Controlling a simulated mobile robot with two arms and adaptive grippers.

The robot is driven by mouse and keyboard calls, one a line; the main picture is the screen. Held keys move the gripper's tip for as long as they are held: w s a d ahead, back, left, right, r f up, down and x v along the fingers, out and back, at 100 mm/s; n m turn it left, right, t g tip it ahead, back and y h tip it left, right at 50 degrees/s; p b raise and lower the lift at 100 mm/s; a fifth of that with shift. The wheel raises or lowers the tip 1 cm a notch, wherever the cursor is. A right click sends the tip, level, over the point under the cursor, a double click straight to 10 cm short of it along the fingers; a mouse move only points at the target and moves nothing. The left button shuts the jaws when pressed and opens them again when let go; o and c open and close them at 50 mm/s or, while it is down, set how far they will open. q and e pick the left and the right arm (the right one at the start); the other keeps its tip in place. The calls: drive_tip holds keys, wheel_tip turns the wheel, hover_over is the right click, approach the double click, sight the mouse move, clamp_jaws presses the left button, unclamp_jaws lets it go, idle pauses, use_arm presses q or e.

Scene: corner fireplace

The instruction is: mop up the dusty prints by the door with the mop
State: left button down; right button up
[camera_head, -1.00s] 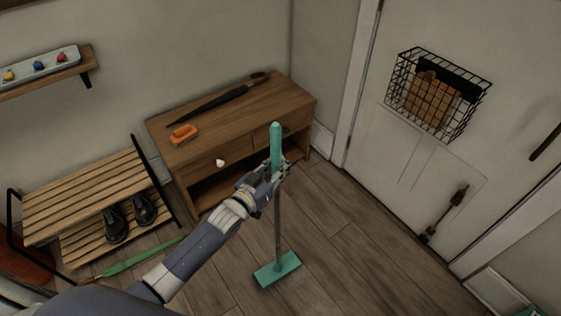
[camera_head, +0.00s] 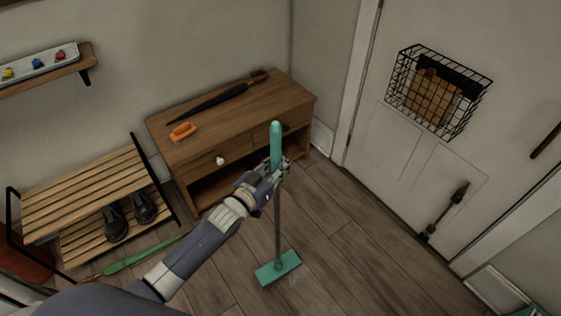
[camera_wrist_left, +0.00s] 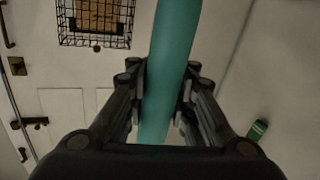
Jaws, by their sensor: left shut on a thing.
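The mop has a teal grip (camera_head: 276,146), a grey pole (camera_head: 278,220) and a flat teal head (camera_head: 278,268). It stands nearly upright with its head at the floor in front of the drawer table. My left gripper (camera_head: 277,170) is shut on the mop's teal grip. In the left wrist view the grip (camera_wrist_left: 172,70) passes between both fingers (camera_wrist_left: 162,100). The door (camera_head: 405,160) is at the right. I cannot make out clear dusty prints on the floor; only a faint pale patch shows by the mop head. My right gripper is not in view.
A wooden table (camera_head: 215,130) holds an umbrella (camera_head: 215,100) and an orange brush (camera_head: 183,132). A slatted rack (camera_head: 85,190) with dark shoes (camera_head: 116,222) stands left. A green object (camera_head: 140,257) lies before it. A wire basket (camera_head: 438,92) hangs on the door. Floor right of the mop is clear.

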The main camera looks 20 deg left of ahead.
use_arm(q)
drive_tip(key=shift+f, duration=0.3)
idle(0.4)
